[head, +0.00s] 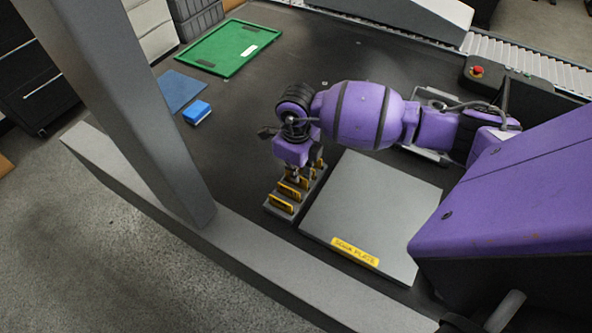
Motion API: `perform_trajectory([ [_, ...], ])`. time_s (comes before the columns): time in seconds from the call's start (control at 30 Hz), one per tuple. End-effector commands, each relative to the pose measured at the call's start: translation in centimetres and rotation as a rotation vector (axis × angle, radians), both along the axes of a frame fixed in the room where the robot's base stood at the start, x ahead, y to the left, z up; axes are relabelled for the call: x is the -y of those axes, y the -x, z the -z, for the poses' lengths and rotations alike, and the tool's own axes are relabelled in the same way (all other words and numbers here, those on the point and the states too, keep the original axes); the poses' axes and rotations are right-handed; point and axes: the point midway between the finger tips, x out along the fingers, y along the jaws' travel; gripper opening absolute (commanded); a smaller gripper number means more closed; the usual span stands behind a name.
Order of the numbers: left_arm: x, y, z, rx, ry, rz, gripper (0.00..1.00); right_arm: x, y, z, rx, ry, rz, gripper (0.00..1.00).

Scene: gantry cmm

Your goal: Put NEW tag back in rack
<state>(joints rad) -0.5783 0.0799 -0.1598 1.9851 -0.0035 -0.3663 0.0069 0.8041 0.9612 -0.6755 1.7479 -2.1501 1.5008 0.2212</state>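The tag rack (285,216) is a small grey holder at the left edge of a grey plate, with several yellow tags standing in a row in it. The nearest yellow tag (281,205) shows clearly. The tags farther back are partly hidden by my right gripper, and I cannot read which one is NEW. My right gripper (306,174) points down over the far part of the rack, with its fingertips among or just above the tags. I cannot tell whether it holds a tag. My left gripper is not in view.
The grey plate (375,205) with a yellow label lies right of the rack. A blue block (197,112), a blue mat (181,91) and a green tray (220,37) lie at the left back. A grey upright (135,110) stands at left. The dark middle surface is clear.

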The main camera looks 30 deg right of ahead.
Motion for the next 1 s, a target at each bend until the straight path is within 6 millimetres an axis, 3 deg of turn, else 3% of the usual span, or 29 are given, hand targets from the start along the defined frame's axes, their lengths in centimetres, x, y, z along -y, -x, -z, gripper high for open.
perform_trajectory([
  [0.4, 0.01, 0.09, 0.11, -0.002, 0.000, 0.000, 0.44, 0.02, -0.03, 0.15, 0.001, 0.001, 0.000, 0.00],
  [0.6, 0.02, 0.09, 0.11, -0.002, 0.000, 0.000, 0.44, 0.02, -0.03, 0.15, 0.001, 0.001, 0.000, 0.27],
  [0.8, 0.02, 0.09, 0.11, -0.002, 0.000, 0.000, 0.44, 0.01, -0.03, 0.16, 0.001, 0.001, 0.000, 0.27],
  [0.9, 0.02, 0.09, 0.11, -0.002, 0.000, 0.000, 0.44, 0.01, -0.03, 0.16, 0.000, 0.000, 0.000, 0.36],
  [1.0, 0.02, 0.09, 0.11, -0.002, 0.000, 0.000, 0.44, 0.00, -0.01, 0.17, 0.000, 0.000, 0.000, 0.36],
])
